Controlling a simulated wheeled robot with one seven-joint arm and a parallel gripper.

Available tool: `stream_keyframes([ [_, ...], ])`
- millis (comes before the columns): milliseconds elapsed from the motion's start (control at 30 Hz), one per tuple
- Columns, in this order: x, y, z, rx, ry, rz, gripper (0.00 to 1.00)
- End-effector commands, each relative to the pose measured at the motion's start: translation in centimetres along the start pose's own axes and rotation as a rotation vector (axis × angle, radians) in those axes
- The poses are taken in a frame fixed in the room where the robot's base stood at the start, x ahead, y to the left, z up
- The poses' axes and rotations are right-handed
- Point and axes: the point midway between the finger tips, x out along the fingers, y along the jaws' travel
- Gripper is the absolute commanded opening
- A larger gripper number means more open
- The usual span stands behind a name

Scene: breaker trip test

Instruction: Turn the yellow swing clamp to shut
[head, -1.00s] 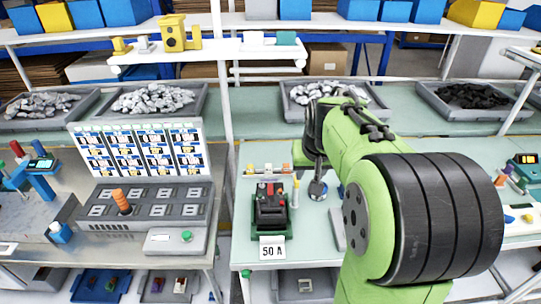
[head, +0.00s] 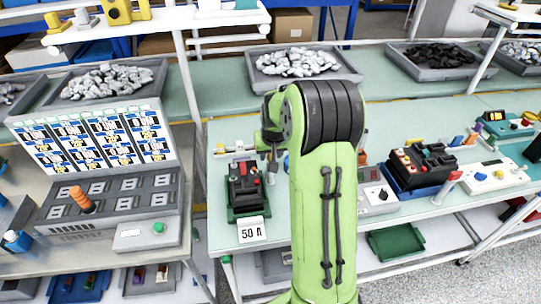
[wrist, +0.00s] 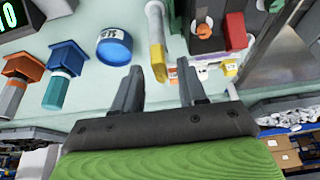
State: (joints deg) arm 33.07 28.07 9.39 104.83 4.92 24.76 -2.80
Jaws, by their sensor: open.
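The yellow swing clamp (wrist: 157,52) shows in the wrist view as a yellow bar with a pale round upper end, beside the dark breaker fixture. My gripper (wrist: 160,68) is open, and the clamp's lower end appears between its two fingertips. I cannot tell how deep the clamp sits between them, or whether a finger touches it. In the head view the black and red breaker (head: 244,187) sits in a green base with a "50 A" card in front. My gripper (head: 271,162) is at its right side there, and the clamp is not clearly visible.
In the wrist view a blue round container (wrist: 114,45), a blue-topped piece (wrist: 64,65) and an orange-topped piece (wrist: 20,75) stand to the left. A grey switch panel (head: 110,200) stands left in the head view. Another breaker unit (head: 422,165) stands right of my arm.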

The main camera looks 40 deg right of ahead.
Motion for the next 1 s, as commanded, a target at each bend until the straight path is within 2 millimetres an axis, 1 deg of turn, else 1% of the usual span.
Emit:
stream_keyframes([
  [33,0.61,-0.01,0.04,0.0,-0.001,0.0,0.41],
  [100,0.99,-0.01,0.02,0.0,-0.001,0.0,0.41],
  [333,1.07,-0.01,-0.03,0.0,0.001,0.0,0.41],
  [367,1.06,-0.01,-0.02,0.0,0.001,0.0,0.4],
  [600,1.05,-0.01,-0.01,0.0,0.0,0.0,0.03],
  [633,1.05,-0.02,-0.01,0.0,0.0,0.0,0.0],
  [1000,1.12,0.03,0.11,-0.013,-0.004,-0.005,0.0],
])
